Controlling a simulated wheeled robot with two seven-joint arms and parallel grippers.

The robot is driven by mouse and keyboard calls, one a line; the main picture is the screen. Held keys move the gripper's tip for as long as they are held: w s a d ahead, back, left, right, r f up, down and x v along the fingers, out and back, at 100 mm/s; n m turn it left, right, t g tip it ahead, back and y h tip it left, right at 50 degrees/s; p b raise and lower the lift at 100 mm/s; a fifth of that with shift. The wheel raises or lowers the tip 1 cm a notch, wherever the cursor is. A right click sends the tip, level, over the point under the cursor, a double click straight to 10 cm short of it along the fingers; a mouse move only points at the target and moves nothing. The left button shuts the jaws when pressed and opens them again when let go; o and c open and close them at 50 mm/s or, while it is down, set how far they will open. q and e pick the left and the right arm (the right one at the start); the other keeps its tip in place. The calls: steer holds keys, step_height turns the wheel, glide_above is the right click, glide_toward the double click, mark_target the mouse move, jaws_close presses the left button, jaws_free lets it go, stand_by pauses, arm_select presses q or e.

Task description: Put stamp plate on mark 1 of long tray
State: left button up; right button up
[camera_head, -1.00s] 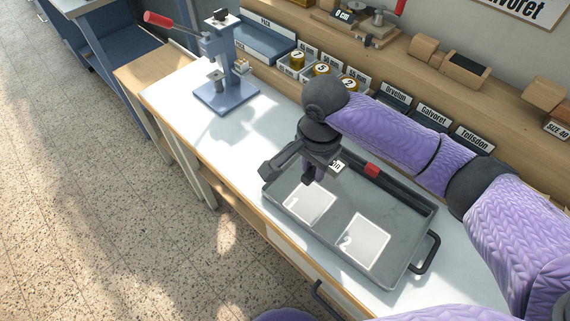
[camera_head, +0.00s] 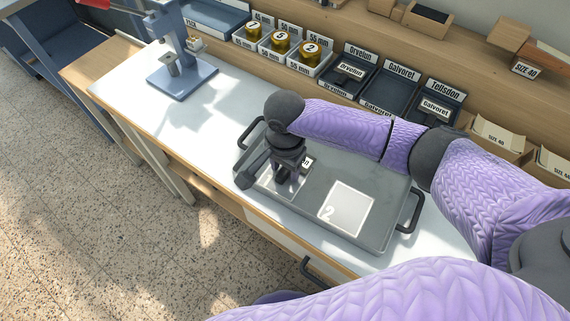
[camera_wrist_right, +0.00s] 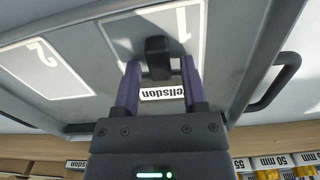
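The long grey tray (camera_head: 384,244) lies on the white bench in the head view. Mark 1 (camera_head: 266,187) is a pale square at its left, partly hidden by my right gripper; mark 2 (camera_head: 346,208) is clear. My right gripper (camera_head: 285,179) is low over mark 1. In the right wrist view, the fingers of my right gripper (camera_wrist_right: 160,80) flank a dark stamp plate with a white label (camera_wrist_right: 163,92) ending in "sdon". I cannot tell whether the plate touches the tray. My left gripper is out of view.
A blue-grey press (camera_head: 181,78) stands at the back left of the bench. Behind the tray are several foil rolls (camera_head: 281,41) and dark labelled bins (camera_head: 388,91). The tray's handles (camera_head: 411,212) stick out at its ends. The bench is bare between press and tray.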

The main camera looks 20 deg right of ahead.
mark_target(284, 170)
steer(key=shift+o, duration=0.3)
steer(key=shift+r, duration=0.2)
step_height(284, 170, up, 12)
steer(key=p, duration=0.5)
steer(key=shift+f, duration=0.1)
